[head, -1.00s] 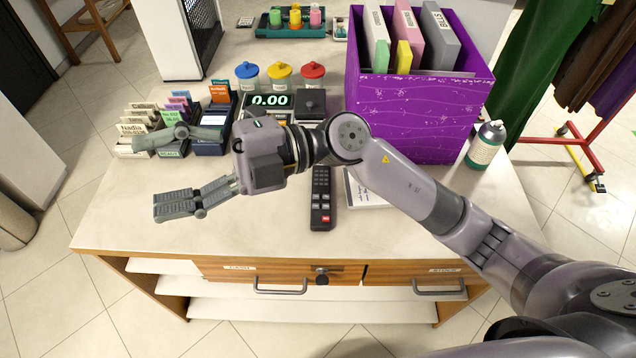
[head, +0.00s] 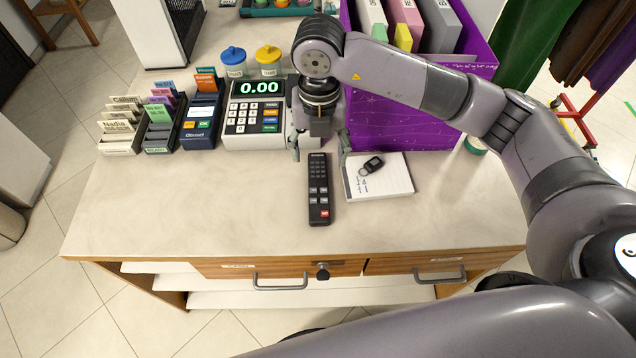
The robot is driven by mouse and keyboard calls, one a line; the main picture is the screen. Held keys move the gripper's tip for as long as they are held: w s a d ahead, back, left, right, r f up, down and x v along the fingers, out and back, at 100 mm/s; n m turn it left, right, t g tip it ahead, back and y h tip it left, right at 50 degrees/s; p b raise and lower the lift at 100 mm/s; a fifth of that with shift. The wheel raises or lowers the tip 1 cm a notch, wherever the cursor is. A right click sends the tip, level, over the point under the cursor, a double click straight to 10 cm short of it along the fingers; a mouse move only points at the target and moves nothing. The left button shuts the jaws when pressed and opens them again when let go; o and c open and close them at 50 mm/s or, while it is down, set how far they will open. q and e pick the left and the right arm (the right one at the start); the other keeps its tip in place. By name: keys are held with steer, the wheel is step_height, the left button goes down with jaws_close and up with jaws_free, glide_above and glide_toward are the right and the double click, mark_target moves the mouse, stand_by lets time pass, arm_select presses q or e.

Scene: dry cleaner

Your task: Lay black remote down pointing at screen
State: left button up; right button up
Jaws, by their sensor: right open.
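The black remote (head: 319,190) lies flat on the counter, its long side running from front to back, with a red button at its near end. My right gripper (head: 319,150) is open and points down over the far end of the remote, one finger to each side. I cannot tell how high the fingertips are above the counter. The only display I see is the lit one on the cash register (head: 256,112), behind and left of the remote; I cannot tell whether it is the task's screen. My left gripper is not in view.
A notepad (head: 395,184) with a black key fob (head: 371,165) lies right of the remote. A purple box (head: 415,128) of binders stands behind it. The counter's front left (head: 170,210) is clear.

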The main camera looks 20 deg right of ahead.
glide_above(318, 188)
step_height(318, 188, down, 7)
steer(key=shift+d+r+p, duration=0.1)
steer(key=shift+p, duration=0.3)
steer(key=shift+f+p, duration=0.3)
steer(key=shift+f, duration=0.35)
step_height(318, 188, down, 4)
steer(key=shift+s+f+p, duration=0.1)
steer(key=shift+p, duration=0.35)
steer(key=shift+c, duration=0.2)
steer(key=c, duration=1.4)
